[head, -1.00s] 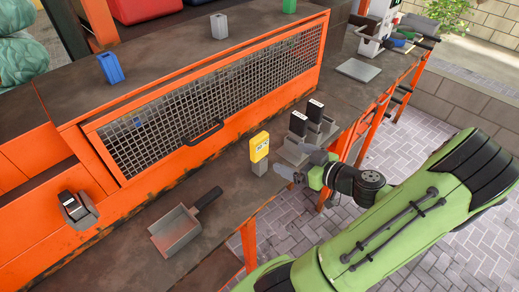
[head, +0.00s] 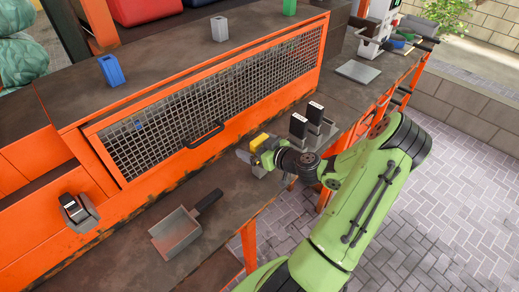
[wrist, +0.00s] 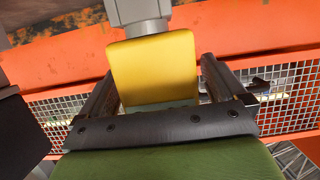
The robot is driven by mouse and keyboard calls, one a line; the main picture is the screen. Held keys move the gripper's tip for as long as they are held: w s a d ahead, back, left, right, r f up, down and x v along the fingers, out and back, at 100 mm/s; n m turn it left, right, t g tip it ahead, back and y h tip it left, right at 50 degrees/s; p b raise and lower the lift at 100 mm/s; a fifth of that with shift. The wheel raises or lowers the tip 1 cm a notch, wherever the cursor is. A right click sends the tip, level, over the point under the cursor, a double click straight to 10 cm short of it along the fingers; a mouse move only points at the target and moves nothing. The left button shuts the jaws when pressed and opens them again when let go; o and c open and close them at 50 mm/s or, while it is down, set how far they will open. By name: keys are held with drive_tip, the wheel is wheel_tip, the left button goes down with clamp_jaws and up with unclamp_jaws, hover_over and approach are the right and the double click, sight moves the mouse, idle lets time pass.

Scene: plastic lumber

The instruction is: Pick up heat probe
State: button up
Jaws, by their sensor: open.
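The heat probe appears to be the yellow boxy device (head: 259,141) at the front edge of the workbench; no readable label confirms this. In the head view my gripper (head: 250,156) is right at it and hides much of it and its small grey stand. In the wrist view the yellow device (wrist: 155,68) lies between the two fingers of my gripper (wrist: 162,85), with a grey stand (wrist: 140,14) beyond it. The fingers are apart, one on each side, with a visible gap at the right finger. Contact on the left cannot be told.
Black devices with white tops (head: 307,120) stand in grey holders just right of my gripper. A grey dustpan (head: 181,226) lies on the bench to the left, with a black device (head: 74,207) farther left. An orange mesh panel (head: 210,95) rises behind.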

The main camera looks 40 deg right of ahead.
drive_tip(key=c, duration=1.2)
drive_tip(key=shift+r+p, duration=3.1)
drive_tip(key=shift+r, duration=5.7)
